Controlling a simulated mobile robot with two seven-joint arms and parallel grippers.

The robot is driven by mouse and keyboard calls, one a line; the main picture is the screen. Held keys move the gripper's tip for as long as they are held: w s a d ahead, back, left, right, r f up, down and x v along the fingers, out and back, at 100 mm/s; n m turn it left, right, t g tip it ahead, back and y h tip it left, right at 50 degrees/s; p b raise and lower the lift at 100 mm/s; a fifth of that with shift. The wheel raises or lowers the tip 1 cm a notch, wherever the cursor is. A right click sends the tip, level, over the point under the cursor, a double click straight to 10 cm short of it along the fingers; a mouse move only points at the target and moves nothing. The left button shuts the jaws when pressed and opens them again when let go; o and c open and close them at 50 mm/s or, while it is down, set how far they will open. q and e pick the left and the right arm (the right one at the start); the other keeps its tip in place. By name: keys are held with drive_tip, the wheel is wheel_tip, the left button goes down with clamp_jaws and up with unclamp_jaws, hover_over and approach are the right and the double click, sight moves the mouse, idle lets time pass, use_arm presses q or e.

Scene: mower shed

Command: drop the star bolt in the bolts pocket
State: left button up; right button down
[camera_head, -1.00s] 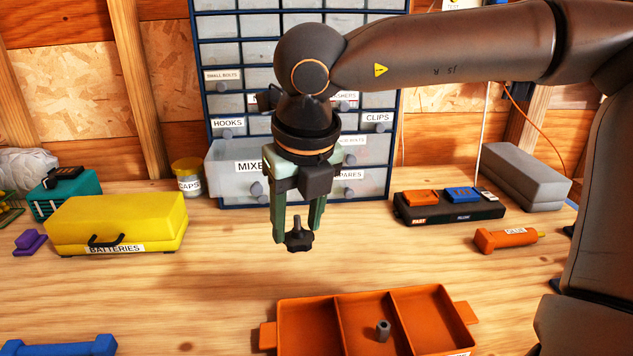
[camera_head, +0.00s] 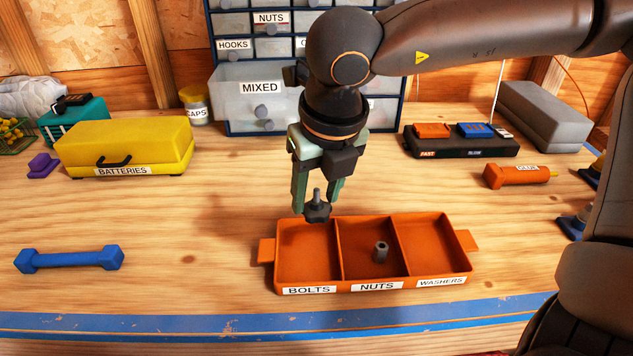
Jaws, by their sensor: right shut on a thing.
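The star bolt (camera_head: 317,209) is dark, with a star-shaped head at the bottom and its shaft pointing up. My right gripper (camera_head: 317,200) is shut on it and holds it in the air. In the picture it overlaps the back rim of the orange tray (camera_head: 268,252), near the wall between the bolts and nuts pockets. The bolts pocket (camera_head: 303,262) is the left compartment, labelled BOLTS, and looks empty. A grey nut (camera_head: 381,251) stands in the middle NUTS pocket. The right WASHERS pocket (camera_head: 428,240) looks empty. My left gripper is not in view.
A blue dumbbell-shaped piece (camera_head: 70,259) lies left of the tray. A yellow batteries case (camera_head: 125,147), a charger (camera_head: 460,140) and an orange glue tube (camera_head: 515,175) stand further back. A drawer cabinet (camera_head: 245,95) is behind. Blue tape (camera_head: 170,325) runs along the front edge.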

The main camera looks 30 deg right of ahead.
drive_tip(key=shift+f, duration=0.3)
drive_tip(key=shift+c, duration=1.1)
unclamp_jaws()
drive_tip(key=shift+r, duration=0.15)
drive_tip(key=v, duration=1.2)
drive_tip(key=shift+r+p, duration=0.2)
drive_tip(key=shift+p, duration=0.15)
